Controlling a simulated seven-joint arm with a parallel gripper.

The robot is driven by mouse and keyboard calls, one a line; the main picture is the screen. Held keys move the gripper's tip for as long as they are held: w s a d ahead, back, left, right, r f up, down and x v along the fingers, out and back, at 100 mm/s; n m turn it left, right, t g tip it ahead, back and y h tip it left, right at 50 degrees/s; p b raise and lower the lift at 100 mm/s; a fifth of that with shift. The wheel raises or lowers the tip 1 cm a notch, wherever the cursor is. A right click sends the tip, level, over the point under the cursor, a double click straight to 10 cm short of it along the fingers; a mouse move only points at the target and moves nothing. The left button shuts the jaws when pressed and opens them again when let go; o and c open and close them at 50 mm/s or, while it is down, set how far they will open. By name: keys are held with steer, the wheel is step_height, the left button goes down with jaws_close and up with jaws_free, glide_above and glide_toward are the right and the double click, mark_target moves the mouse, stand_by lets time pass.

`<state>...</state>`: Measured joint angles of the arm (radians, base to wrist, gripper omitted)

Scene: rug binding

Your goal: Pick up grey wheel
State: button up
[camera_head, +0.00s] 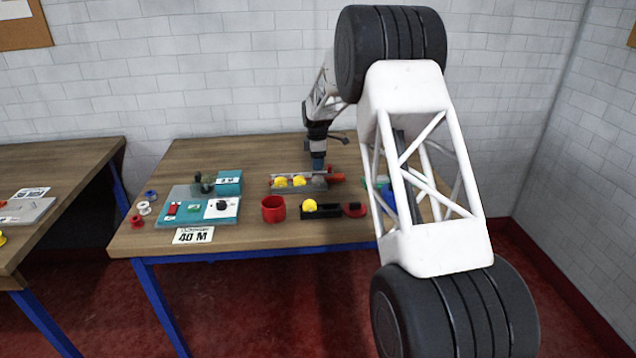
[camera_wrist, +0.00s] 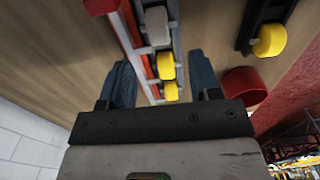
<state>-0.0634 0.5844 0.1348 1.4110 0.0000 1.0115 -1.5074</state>
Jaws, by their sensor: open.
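The grey wheel (camera_wrist: 156,26) sits in a narrow rack in the wrist view, in line with two yellow wheels, the nearer-to-centre one (camera_wrist: 165,66) and another (camera_wrist: 171,92). My gripper (camera_wrist: 160,62) is open, with one blue finger on each side of the rack, and the grey wheel lies just beyond the fingertips in the picture. Nothing is held. In the head view my gripper (camera_head: 318,165) points down over the right part of the rack (camera_head: 290,190).
A red cup (camera_head: 273,209) and a black holder (camera_head: 330,212) with a yellow wheel (camera_head: 309,205) stand in front of the rack. A teal machine (camera_head: 190,205) and small spools (camera_head: 144,208) are at left. The back left of the table (camera_head: 215,155) is clear.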

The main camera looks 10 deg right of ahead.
mark_target(318, 176)
steer(key=shift+f, duration=0.1)
steer(key=shift+d+f, duration=0.15)
steer(key=shift+f, duration=2.4)
steer(key=c, duration=1)
